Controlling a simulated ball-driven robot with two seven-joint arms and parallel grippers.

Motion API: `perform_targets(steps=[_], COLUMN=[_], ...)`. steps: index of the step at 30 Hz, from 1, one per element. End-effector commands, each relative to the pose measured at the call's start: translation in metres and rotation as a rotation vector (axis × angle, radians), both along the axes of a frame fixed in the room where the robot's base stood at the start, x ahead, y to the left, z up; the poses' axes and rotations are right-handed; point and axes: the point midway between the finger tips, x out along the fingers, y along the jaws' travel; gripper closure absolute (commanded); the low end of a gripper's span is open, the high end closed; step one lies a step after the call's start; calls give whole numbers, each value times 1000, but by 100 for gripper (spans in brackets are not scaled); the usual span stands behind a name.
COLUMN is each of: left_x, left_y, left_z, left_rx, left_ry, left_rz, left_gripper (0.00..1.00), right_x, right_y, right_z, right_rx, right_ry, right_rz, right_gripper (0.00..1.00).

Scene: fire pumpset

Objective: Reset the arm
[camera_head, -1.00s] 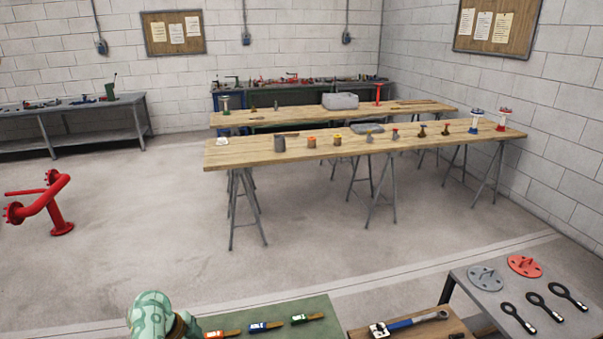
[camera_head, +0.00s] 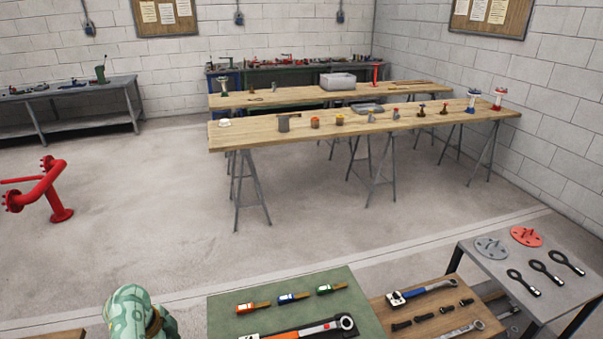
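Neither of my grippers can be made out in the head view, so whether they are open or shut does not show. A rounded pale-green object with darker green markings (camera_head: 130,312) stands at the bottom left, cut off by the lower edge. A brown part shows on its right side. I cannot tell whether it is a part of me or a separate thing.
A green-topped bench (camera_head: 222,312) holds several tools. Beside it are a wooden board with wrenches (camera_head: 385,311) and a grey table (camera_head: 477,268). A long wooden table (camera_head: 260,141) stands farther back. A red pipe fitting (camera_head: 50,190) stands at left. The middle floor is clear.

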Motion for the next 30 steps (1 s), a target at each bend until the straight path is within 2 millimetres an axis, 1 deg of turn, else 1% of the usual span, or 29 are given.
perform_targets(steps=[1, 5, 6, 8, 9, 11, 14, 17, 21, 30], left_x=[-7, -29, -37, -50, -59, -73, -95, -115, -139, -186], left_y=[11, 42, 53, 68, 77, 88, 96, 89, 66, 7], left_z=[-2, -3, -1, 3, 7, 15, 34, 56, 84, 135], left_rx=[35, 155, 202, 275, 325, 400, 510, 583, 605, 494], left_ry=[7, 18, 17, 9, -3, -25, -93, -185, -310, -491], left_rz=[25, 111, 143, 192, 226, 274, 346, 406, 465, 557], left_gripper=[57, 57, 57, 57, 57, 57, 57, 57, 57, 57], right_x=[1, 1, 1, 1, 1, 1, 0, 1, 0, 0], right_y=[-1, -3, -2, -2, -1, 0, 0, 0, 0, 0], right_z=[0, 0, 0, 0, 0, 0, 0, 0, 0, 0], right_rx=[-2, -4, -3, -2, -1, 0, 1, 1, 1, 1], right_ry=[-1, -1, -1, -1, -1, -1, -1, -1, 0, 0], right_rz=[1, 2, 2, 3, 3, 3, 3, 3, 4, 3], right_gripper=[64, 64, 64, 64, 64, 64, 64, 64, 64, 64])
